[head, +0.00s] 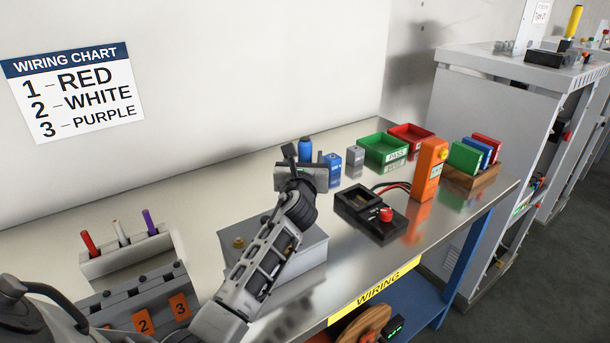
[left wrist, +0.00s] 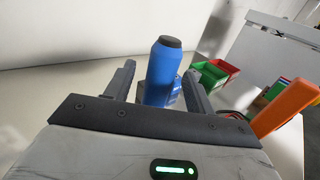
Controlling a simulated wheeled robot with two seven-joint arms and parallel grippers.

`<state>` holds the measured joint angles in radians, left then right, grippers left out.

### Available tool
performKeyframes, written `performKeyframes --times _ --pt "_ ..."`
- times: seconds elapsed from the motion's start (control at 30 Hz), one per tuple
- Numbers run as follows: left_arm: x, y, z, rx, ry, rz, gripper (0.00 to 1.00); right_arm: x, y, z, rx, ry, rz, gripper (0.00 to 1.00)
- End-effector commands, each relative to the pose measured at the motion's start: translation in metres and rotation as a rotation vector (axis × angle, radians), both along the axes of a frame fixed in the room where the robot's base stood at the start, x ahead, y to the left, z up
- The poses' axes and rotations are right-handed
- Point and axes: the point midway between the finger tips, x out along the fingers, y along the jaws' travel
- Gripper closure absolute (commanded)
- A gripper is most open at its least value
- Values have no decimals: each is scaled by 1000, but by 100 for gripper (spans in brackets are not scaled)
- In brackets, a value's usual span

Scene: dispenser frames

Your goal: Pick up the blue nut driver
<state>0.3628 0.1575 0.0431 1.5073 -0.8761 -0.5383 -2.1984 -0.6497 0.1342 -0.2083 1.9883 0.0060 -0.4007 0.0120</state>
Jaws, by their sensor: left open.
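The blue nut driver (head: 305,149) stands upright on the metal bench, partly hidden behind my left gripper in the head view. In the left wrist view the blue nut driver (left wrist: 162,75) has a dark rounded top and appears between the two fingers. My left gripper (head: 303,160) is open, with one finger on each side of the driver. Whether the fingers touch it cannot be told; a gap shows at the left finger. The driver's lower end is hidden by the gripper body in the wrist view. My right gripper is not in view.
A blue labelled box (head: 330,162) and a grey block (head: 355,155) stand just right of the driver. Green (head: 384,150) and red (head: 410,137) bins, a black meter (head: 368,215) and an orange tester (head: 430,170) are farther right. A grey box (head: 305,257) lies beneath my left arm.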

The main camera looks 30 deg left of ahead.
Motion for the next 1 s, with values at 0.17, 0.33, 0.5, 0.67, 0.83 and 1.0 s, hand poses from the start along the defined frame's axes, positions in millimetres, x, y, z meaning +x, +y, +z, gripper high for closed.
performKeyframes --times 0.17,0.33,0.5,0.67,0.83,1.0 --pt "14 7 -1 0 -1 0 45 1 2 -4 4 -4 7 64" --pt "14 8 0 1 0 -1 45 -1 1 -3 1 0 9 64" --pt "14 7 0 0 1 -1 79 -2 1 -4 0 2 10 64" --pt "14 7 1 1 -2 -1 100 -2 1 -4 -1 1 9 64" --pt "14 7 2 1 -2 -1 100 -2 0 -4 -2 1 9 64" --pt "14 8 22 3 -6 -1 100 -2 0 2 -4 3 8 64"
